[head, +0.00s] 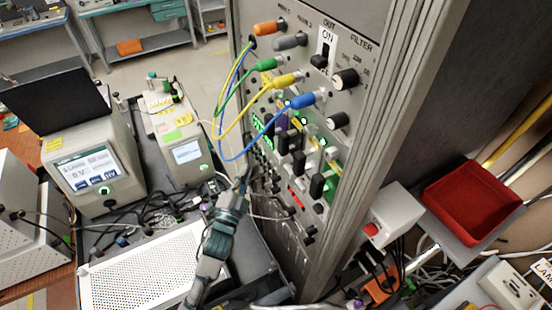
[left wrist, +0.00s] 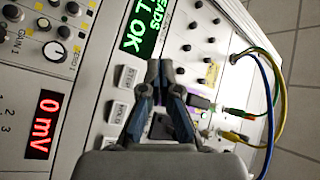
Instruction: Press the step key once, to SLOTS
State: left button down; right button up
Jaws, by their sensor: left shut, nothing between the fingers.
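The instrument panel fills most of the left wrist view. A pale key (left wrist: 126,77), whose small label seems to read STEP, sits left of my left gripper (left wrist: 165,68). Another pale key (left wrist: 118,112) lies below it, and more are partly hidden by the gripper. The gripper is shut and empty, its tips over the panel just below the green display (left wrist: 145,25), which shows words ending in "EADS" and "LL OK". I cannot tell whether the tips touch the panel. In the head view my left gripper (head: 245,170) is at the rack's left side. My right gripper is not in view.
A red display (left wrist: 45,125) reads 0 mV. Coloured leads (head: 225,120) loop out from the rack (head: 345,150) above the gripper. A perforated white box (head: 150,275) and tangled cables lie at lower left. A red tray (head: 470,200) stands at right.

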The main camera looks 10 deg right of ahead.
aim_at(279, 157)
pick_arm(q)
jog(key=w+d+b, duration=0.1)
jog(key=w+d, duration=0.1)
jog(key=d, duration=0.4)
jog(key=shift+w, duration=0.1)
dwell(0.9)
jog(key=shift+d+r, duration=0.1)
jog(key=shift+d, duration=0.05)
dwell(0.3)
jog(key=shift+w+d, duration=0.1)
jog(key=shift+d, duration=0.15)
dwell(0.4)
